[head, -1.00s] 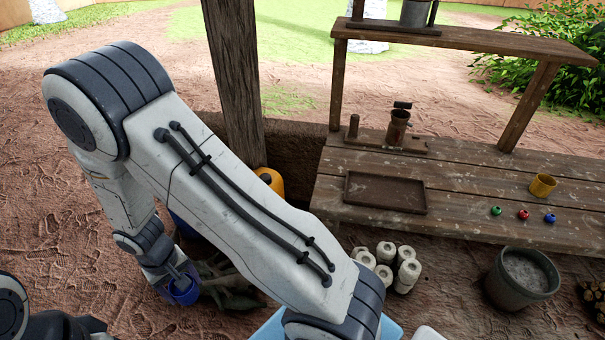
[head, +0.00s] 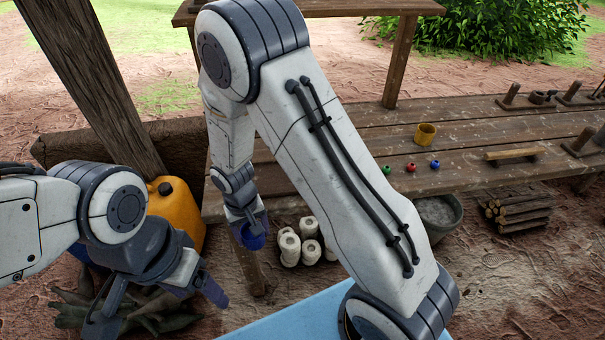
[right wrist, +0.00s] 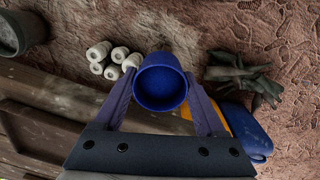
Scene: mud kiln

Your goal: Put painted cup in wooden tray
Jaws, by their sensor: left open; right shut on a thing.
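A blue cup (head: 250,238), taken as the painted cup, is in my right gripper (head: 248,222), which is shut on it. In the right wrist view the cup (right wrist: 161,85) sits between the two fingers, its open mouth facing the camera. In the head view it hangs in front of the bench's near side, by the white rolls. My left gripper (head: 160,305) is open and empty at the lower left, over dark cloth-like gloves. The wooden tray on the bench is hidden behind my right arm in the head view now.
The wooden bench (head: 480,170) carries a yellow cup (head: 425,134) and small green, red and blue balls. White rolls (head: 310,245), a grey bucket (head: 437,215) and firewood (head: 518,212) stand below. A post (head: 90,75) and yellow jerrycan (head: 175,212) are at left.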

